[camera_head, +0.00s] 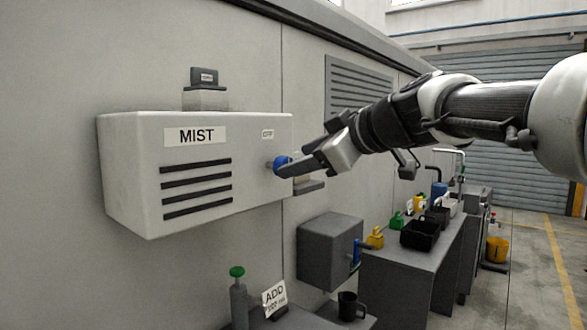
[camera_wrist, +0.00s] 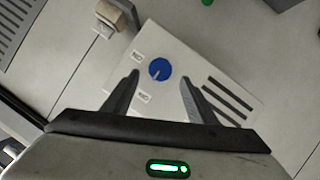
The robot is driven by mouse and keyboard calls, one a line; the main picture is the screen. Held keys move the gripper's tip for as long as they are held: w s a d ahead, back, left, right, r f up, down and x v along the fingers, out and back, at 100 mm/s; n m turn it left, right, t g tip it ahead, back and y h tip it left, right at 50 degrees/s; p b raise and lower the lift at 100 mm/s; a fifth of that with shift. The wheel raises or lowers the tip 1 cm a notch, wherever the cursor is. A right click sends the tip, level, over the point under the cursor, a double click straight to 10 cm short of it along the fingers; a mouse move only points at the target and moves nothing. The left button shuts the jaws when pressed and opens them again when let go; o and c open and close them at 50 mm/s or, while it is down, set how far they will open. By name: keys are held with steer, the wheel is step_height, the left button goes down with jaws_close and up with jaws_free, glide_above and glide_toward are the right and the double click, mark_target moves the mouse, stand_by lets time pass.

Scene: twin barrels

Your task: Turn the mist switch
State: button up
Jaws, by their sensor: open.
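The mist box (camera_head: 140,160) is a light grey wall unit with a "MIST" label and dark slats; it also shows in the wrist view (camera_wrist: 183,50). Its switch is a round blue knob (camera_head: 282,165) at the right end of the front, and in the wrist view the knob (camera_wrist: 160,69) shows a white pointer mark with small labels beside it. My gripper (camera_head: 287,170) is at the knob in the head view and partly covers it. In the wrist view my gripper (camera_wrist: 160,82) is open, one finger to each side of the knob. I cannot tell whether the fingers touch it.
A small dark-topped block (camera_head: 205,90) sits above the box. A grey box (camera_head: 330,252) is mounted lower on the wall. A bench (camera_head: 395,285) with black bins (camera_head: 420,233) and small coloured items runs along the wall. The floor (camera_head: 530,270) at right is open.

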mark_target(278, 166)
steer(key=x, duration=0.7)
steer(key=shift+d, duration=0.1)
steer(key=c, duration=1.1)
